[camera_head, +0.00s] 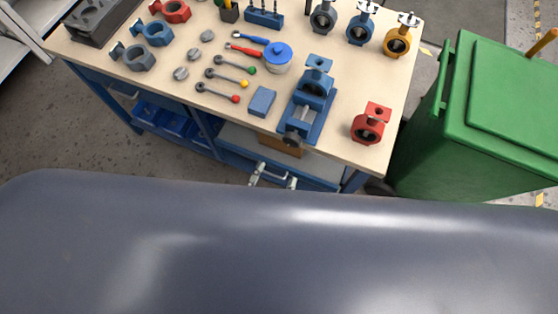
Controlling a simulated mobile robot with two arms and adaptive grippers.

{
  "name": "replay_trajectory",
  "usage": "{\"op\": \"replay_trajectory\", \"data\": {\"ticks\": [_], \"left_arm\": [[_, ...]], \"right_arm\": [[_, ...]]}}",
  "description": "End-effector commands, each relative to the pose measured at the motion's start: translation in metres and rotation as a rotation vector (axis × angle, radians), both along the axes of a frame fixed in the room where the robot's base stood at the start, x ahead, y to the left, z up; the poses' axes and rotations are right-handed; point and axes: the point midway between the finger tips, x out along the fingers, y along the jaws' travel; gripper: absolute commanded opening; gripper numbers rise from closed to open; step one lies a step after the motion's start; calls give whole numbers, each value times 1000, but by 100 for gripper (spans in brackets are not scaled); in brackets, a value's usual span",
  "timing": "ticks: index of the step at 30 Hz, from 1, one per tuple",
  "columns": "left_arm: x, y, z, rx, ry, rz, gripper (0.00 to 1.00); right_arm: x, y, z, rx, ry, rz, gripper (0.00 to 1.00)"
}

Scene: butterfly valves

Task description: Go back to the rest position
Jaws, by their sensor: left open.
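My left gripper (273,177) shows as a small pale shape just past the edge of my dark body, below the front edge of the workbench. It is open and no object shows in it. It is apart from the valves on the bench. A blue valve body (315,82) sits in the blue vise (296,122) near the bench's front edge. A red valve body (368,128) stands at the front right corner. My right gripper is not in view. Most of my left arm is hidden.
The wooden bench top (340,150) carries levers, several valve bodies, a blue-lidded pot (278,56) and a blue block (262,101). A green bin (432,150) stands close to the bench's right side. Bare grey floor (100,140) lies at the left.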

Motion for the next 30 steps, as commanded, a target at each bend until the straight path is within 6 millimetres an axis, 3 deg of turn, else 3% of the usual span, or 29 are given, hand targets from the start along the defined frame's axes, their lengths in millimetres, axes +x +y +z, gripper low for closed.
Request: {"op": "replay_trajectory", "data": {"ticks": [20, 23, 25, 30], "left_arm": [[-2, 1, -5, 3, 12, -2, 62], [-5, 4, -32, 17, 82, -13, 62], [-9, 9, -68, 36, 177, -23, 62], [-39, 41, -186, 93, 517, -22, 62]], "right_arm": [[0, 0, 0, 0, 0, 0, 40], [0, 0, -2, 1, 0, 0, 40], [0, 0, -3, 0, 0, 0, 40], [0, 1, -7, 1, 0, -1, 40]]}}
